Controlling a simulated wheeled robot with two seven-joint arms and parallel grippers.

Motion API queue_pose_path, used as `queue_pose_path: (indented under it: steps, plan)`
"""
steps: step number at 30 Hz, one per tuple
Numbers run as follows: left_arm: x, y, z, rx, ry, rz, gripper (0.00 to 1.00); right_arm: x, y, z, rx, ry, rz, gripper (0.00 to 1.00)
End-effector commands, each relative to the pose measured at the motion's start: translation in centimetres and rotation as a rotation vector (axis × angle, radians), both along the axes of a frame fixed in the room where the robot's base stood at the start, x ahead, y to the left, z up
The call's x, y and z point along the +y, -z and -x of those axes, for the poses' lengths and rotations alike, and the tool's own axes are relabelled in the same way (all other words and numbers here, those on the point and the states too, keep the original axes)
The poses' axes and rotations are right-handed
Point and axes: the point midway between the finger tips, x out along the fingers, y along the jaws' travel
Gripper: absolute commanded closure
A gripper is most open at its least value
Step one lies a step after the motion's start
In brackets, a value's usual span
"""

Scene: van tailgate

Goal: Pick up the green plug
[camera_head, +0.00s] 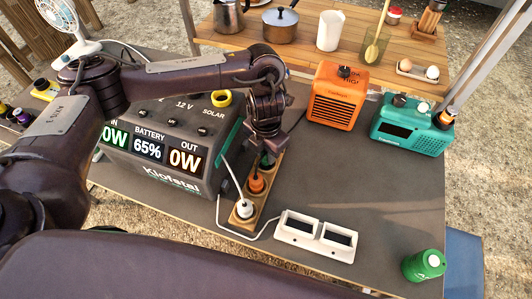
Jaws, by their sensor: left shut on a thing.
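The green plug (267,161) is at the far end of the wooden socket strip (240,222), mostly hidden by my left gripper (267,150). My left gripper points down from above and is shut on the green plug. I cannot tell whether the plug is still seated in its socket. An orange plug (257,184) sits in the middle of the strip, just nearer than the gripper. A white plug (245,208) sits at the near end, with a white cable. My right gripper is not in view.
The power station (160,170) stands close to the left of the strip. A white twin-panel device (315,238) lies to the right front. An orange heater (337,95), a teal radio (413,125) and a green can (424,265) stand farther right. The middle right tabletop is clear.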

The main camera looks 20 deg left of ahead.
Motion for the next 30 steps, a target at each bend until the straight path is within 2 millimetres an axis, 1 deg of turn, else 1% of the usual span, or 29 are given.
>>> queue_pose_path:
  steps: [1,5,6,12,15,18,21,25,30]
  plan:
    - [0.0,-1.1,-0.1,-0.004,0.003,0.0,0.97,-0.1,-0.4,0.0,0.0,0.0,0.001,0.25]
    - [0.0,-4.3,-0.3,-0.009,0.004,0.0,0.97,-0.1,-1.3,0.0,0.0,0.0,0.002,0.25]
    - [0.1,-5.5,-0.2,-0.009,0.003,-0.001,0.97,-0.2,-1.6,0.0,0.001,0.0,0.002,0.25]
    - [0.1,-11.1,-0.2,-0.008,0.003,-0.003,0.97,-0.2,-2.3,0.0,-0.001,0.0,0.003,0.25]
    - [0.0,-13.6,-0.1,-0.008,0.003,-0.002,0.97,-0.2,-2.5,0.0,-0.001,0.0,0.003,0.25]
    - [0.0,-15.5,-0.1,-0.005,0.001,-0.002,0.97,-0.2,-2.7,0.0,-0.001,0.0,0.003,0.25]
    - [0.0,-17.0,-0.1,-0.004,0.001,-0.001,0.97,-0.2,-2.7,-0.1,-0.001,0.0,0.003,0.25]
    - [0.0,-18.4,-0.1,-0.003,0.001,-0.001,0.97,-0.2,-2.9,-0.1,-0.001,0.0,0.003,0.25]
    - [0.0,-20.2,0.0,0.0,0.001,0.0,0.97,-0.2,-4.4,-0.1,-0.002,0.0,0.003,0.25]
